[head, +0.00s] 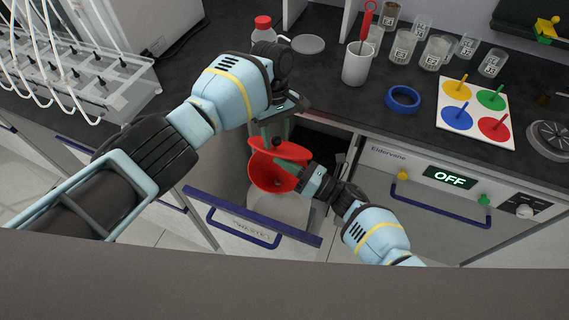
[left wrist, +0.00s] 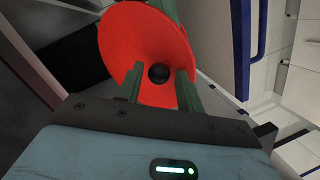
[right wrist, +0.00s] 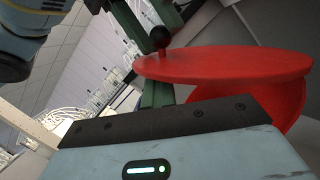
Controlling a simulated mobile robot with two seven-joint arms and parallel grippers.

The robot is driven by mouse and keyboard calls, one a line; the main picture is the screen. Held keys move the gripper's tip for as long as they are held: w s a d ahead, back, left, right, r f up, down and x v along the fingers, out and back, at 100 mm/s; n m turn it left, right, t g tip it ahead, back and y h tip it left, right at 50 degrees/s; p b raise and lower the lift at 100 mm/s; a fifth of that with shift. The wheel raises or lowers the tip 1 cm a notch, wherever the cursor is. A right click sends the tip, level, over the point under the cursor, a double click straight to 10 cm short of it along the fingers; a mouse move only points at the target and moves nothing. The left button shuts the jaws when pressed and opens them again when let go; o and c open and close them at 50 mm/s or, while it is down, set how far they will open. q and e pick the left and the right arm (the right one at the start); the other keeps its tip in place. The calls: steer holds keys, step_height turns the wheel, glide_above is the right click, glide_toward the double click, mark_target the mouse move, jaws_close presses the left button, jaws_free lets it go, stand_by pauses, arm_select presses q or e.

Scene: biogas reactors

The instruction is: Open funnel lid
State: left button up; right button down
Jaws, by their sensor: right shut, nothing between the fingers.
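The red funnel (head: 266,176) stands on a whitish container in the open drawer, with part of its inside showing in the head view. Its red lid (head: 285,150) is tilted at the back of it and carries a black knob (head: 276,142). In the right wrist view the lid (right wrist: 225,65) shows nearly edge-on, above the funnel (right wrist: 290,100). My left gripper (left wrist: 158,82) is open above the lid, its fingers apart on either side of the dark knob (left wrist: 158,73) in its wrist view. My right gripper (head: 305,178) is shut and empty, close to the lid's lower side; contact is unclear.
The drawer front (head: 250,222) with its blue handle is pulled out. An appliance marked OFF (head: 450,178) is right of it. The dark worktop holds a red-capped bottle (head: 263,30), a white cup (head: 357,64), blue tape (head: 402,98) and several jars. A tube rack (head: 85,75) stands left.

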arm_select(q)
steer(key=v, duration=1)
steer(key=shift+r, duration=0.35)
steer(key=shift+f, duration=0.1)
